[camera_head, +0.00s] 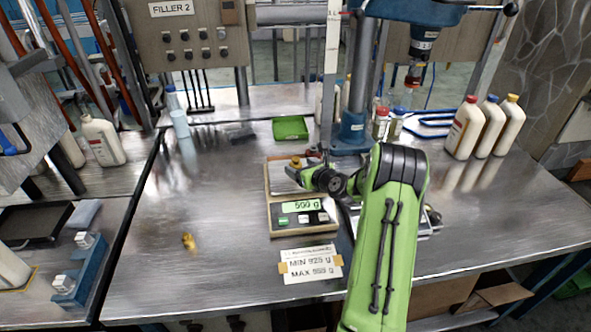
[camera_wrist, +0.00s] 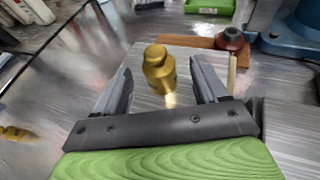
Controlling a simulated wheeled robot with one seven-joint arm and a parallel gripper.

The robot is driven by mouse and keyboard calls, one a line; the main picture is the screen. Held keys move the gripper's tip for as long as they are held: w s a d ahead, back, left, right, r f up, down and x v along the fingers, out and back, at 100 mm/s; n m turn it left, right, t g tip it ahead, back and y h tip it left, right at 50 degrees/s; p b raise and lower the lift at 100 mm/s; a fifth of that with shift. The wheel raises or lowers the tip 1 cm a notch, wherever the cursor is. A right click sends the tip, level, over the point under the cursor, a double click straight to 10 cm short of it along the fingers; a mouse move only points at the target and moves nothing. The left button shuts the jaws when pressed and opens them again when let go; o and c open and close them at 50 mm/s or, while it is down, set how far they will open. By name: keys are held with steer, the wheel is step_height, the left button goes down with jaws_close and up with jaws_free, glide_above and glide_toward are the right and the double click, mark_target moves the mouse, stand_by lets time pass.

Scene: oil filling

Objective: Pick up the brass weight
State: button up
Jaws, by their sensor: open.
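The brass weight (camera_wrist: 159,69) stands upright on the metal plate of the scale, and its gold top (camera_head: 295,162) shows in the head view. The scale (camera_head: 268,207) has a wooden-coloured body, and its display reads 500 g. My gripper (camera_wrist: 163,82) is open, with one finger on each side of the weight and a visible gap to both. In the head view the arm reaches over the scale from the right, and the fingers (camera_head: 300,175) are small and partly hidden. Contact with the weight is not visible.
A small brass piece (camera_head: 188,241) lies on the bench at left. A red-black knob (camera_wrist: 231,40) is close beyond the right finger. A green tray (camera_head: 290,128) and blue stand (camera_head: 352,133) are behind the scale. White bottles (camera_head: 484,128) stand at right.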

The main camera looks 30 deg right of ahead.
mark_target(298, 166)
steer(key=x, duration=0.3)
steer(key=shift+w+a+f, duration=0.1)
steer(key=shift+w+f, duration=0.15)
steer(key=shift+w, duration=0.1)
steer(key=shift+s+r, duration=0.1)
